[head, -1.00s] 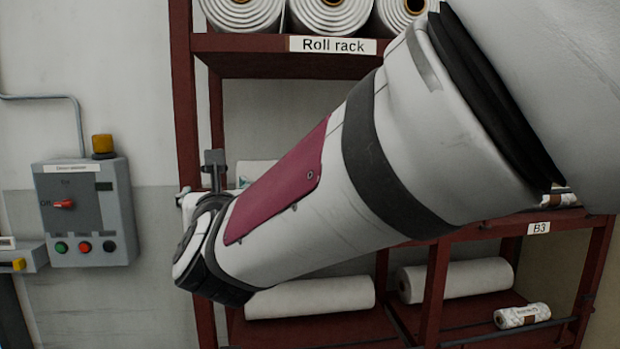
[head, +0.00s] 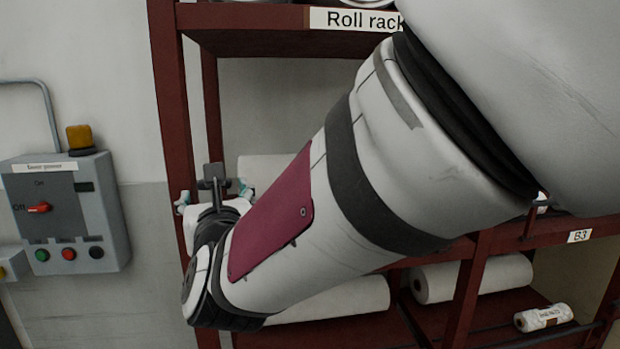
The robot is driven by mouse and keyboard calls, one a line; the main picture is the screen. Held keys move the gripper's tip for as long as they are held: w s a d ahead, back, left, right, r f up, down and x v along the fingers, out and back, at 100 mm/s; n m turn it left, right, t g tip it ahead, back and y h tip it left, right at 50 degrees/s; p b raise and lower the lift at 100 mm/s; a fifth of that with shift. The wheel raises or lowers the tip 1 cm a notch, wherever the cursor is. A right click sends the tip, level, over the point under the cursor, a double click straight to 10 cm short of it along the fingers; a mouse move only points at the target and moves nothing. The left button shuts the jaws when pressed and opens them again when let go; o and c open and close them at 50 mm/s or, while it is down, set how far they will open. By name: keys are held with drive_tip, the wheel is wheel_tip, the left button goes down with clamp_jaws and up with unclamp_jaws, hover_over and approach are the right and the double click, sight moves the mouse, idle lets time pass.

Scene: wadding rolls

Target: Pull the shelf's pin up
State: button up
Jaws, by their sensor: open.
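The shelf is the dark red roll rack (head: 170,110), with a "Roll rack" sign on its upper board. I cannot make out its pin; my arm covers much of the middle level. My gripper (head: 214,194) is at the rack's left front post in the picture, partly hidden behind my wrist. Its two teal-tipped fingers are spread apart, with nothing seen held between them. A white roll (head: 262,167) lies on the middle level behind the gripper.
White rolls (head: 474,278) and a small wrapped roll (head: 543,317) lie on the lower level. A B3 label (head: 579,236) marks the right shelf edge. A grey control box (head: 66,215) with an orange lamp hangs on the wall at left.

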drive_tip(key=shift+w+a, duration=0.1)
drive_tip(key=shift+w, duration=0.2)
drive_tip(key=shift+c, duration=0.4)
clamp_jaws()
drive_tip(key=shift+s+a+r, duration=0.1)
drive_tip(key=shift+r, duration=0.2)
drive_tip(key=shift+s+a+r, duration=0.1)
drive_tip(key=shift+s+r, duration=0.05)
drive_tip(key=shift+r, duration=2.2)
drive_tip(key=shift+o, duration=0.4)
unclamp_jaws()
drive_tip(key=shift+a, duration=0.15)
